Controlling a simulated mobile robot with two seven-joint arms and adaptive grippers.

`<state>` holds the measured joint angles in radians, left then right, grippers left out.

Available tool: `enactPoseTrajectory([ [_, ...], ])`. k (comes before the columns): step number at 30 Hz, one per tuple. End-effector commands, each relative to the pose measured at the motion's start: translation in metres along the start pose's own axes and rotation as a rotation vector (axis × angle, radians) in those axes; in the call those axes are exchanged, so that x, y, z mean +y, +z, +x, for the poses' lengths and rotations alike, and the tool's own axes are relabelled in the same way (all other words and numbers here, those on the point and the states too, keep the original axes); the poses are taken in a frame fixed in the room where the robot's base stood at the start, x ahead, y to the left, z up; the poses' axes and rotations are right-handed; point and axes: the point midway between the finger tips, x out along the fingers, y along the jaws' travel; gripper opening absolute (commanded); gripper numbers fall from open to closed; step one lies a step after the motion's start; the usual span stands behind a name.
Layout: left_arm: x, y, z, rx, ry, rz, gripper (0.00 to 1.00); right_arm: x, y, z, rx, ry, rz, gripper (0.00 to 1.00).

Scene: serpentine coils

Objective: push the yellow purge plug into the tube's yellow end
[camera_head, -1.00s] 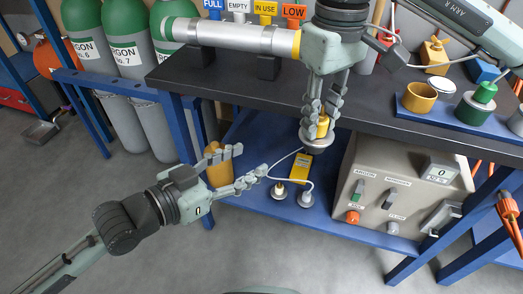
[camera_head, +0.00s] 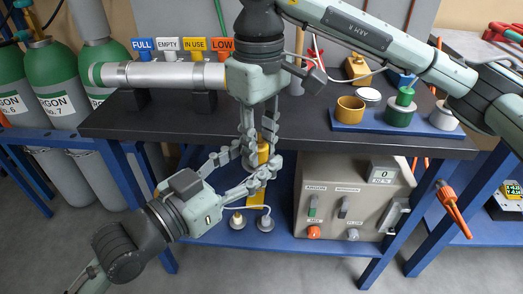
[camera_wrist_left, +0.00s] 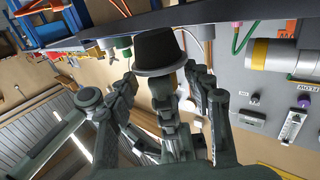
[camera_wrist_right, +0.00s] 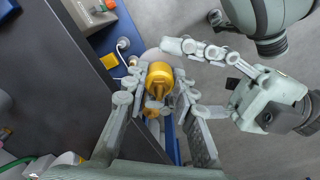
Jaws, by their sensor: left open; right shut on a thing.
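The silver tube (camera_head: 165,75) lies across stands on the black bench, green end left. Its yellow end (camera_head: 227,74) is at the right, partly behind my right gripper. My right gripper (camera_head: 260,145) points down in front of the bench edge, shut on the yellow purge plug (camera_head: 264,152); the plug also shows in the right wrist view (camera_wrist_right: 158,76). My left gripper (camera_head: 248,172) is open, its fingers reaching toward the plug from the lower left. In the left wrist view a dark flared piece (camera_wrist_left: 160,50) stands between its fingers, perhaps the plug's shaded end. Contact with the left fingers is unclear.
A grey control box (camera_head: 350,195) stands on the blue lower shelf at the right. A blue tray (camera_head: 390,127) with cups stands on the bench's right part. Signs (camera_head: 180,45) stand behind the tube. Argon cylinders (camera_head: 65,95) are at the left.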

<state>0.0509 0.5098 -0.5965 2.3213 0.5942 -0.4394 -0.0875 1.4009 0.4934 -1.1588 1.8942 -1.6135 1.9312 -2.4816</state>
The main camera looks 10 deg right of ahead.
Motion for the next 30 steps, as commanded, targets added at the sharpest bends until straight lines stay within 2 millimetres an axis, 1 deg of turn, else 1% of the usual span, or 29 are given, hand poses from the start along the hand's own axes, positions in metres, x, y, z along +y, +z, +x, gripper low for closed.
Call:
enactPoseTrajectory([
  [1, -0.001, 0.000, 0.007, 0.002, -0.001, -0.001, 0.51, 0.000, 0.000, -0.001, 0.001, 0.000, 0.000, 0.00],
  [3, -0.001, 0.000, 0.014, 0.001, -0.001, 0.000, 0.51, 0.000, 0.000, -0.001, 0.001, 0.000, 0.000, 0.00],
  [6, 0.000, 0.000, 0.021, -0.001, 0.000, 0.000, 0.51, 0.000, 0.000, -0.001, 0.001, 0.000, 0.000, 0.00],
  [10, 0.000, 0.001, 0.024, -0.002, 0.000, 0.001, 0.51, 0.000, 0.000, -0.001, 0.001, 0.000, 0.000, 0.00],
  [16, 0.000, 0.001, 0.024, -0.002, 0.000, 0.001, 0.51, 0.000, 0.000, -0.001, 0.001, 0.000, 0.000, 0.00],
  [17, 0.000, 0.001, 0.024, -0.002, 0.000, 0.001, 0.50, 0.000, 0.000, -0.001, 0.001, 0.000, 0.000, 0.00],
  [27, 0.000, 0.001, 0.024, -0.001, 0.001, 0.000, 0.07, 0.000, -0.001, -0.001, 0.002, 0.000, 0.000, 0.00],
  [29, 0.001, 0.001, 0.024, -0.001, 0.001, 0.000, 0.00, 0.000, -0.001, -0.001, 0.003, 0.000, 0.001, 0.00],
  [30, 0.001, 0.001, 0.024, -0.001, 0.002, -0.001, 0.00, 0.000, -0.001, -0.001, 0.003, 0.000, 0.001, 0.00],
])
